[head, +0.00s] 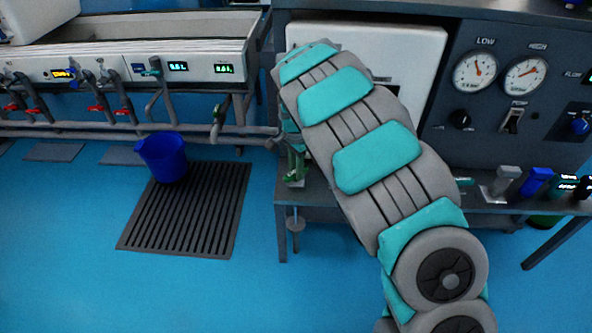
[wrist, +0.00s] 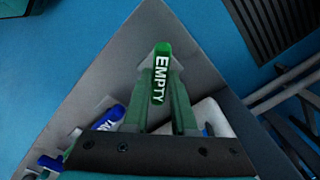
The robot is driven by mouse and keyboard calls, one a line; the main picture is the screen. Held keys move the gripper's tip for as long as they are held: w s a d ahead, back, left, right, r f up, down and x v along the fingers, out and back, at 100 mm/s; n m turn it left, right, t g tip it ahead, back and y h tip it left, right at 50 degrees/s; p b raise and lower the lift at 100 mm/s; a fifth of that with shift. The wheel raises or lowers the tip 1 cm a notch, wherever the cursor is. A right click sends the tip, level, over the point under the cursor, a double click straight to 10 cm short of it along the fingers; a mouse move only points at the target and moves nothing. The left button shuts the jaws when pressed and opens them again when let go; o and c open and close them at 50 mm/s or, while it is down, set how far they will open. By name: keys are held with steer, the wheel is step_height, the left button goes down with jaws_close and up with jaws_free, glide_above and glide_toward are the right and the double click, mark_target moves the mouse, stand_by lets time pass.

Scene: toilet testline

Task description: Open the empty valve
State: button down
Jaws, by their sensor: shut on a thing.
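The empty valve shows in the wrist view as a green handle (wrist: 160,88) with "EMPTY" in white letters. My gripper (wrist: 163,72) has its green fingers on both sides of this handle and is shut on it. The handle points away from the gripper's base, over a grey surface. In the head view my gripper (head: 294,166) is partly visible at the left edge of my arm, low by the bench. My arm hides most of the valve there, and I cannot tell its angle from that view.
Blue (head: 536,181) and grey (head: 502,181) handles stand on the bench at right. A control panel (head: 500,100) with gauges is above. A blue bucket (head: 163,157) stands on a dark floor grate (head: 205,215). Pipes with red taps (head: 97,109) are at left. The blue floor in front is open.

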steer(key=shift+r+n, duration=0.1)
steer(key=shift+n, duration=0.3)
steer(key=c, duration=0.7)
jaws_free()
step_height(320, 180, up, 8)
steer(key=shift+f, duration=0.15)
stand_by(0.3)
